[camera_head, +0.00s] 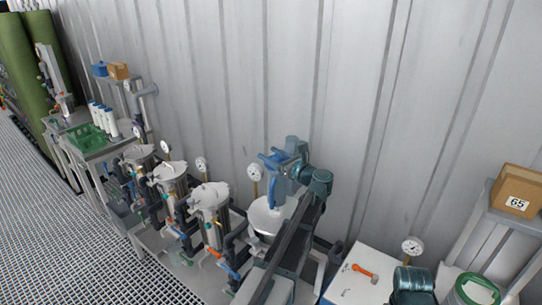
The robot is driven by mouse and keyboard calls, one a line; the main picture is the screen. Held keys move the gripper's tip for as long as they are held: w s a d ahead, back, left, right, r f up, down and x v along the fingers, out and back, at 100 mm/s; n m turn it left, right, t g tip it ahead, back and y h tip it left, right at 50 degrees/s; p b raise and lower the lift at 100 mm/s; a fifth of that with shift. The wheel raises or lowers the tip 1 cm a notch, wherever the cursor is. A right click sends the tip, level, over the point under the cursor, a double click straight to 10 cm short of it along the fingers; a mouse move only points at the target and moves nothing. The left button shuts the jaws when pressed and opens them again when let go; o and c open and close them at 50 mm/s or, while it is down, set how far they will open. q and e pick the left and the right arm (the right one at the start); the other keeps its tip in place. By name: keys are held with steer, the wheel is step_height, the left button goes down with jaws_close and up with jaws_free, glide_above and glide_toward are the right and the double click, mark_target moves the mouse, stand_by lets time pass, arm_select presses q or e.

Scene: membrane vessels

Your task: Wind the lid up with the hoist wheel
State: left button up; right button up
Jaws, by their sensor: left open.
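My left gripper (277,172) is blue-grey and open, at the end of my dark arm that rises from the bottom. It is in front of the wall and above a round white vessel or lid (264,216), apart from it as far as I can tell. Three steel vessels with closed pale lids stand in a row to the left: the near one (209,196), the middle one (170,171) and the far one (139,154). I cannot make out the hoist wheel; my gripper and arm may hide it. My right gripper is not in view.
Pressure gauges stand behind the vessels, one close to my gripper (254,172). A bench with a green crate (87,136) is at the left. A white table (349,284) with an orange-handled tool (364,272) and a shelf with a box (517,190) are at the right.

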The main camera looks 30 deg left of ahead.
arm_select(q)
steer(key=shift+d, duration=0.1)
steer(key=v, duration=1.3)
steer(key=shift+d, duration=0.3)
steer(key=shift+s, duration=0.1)
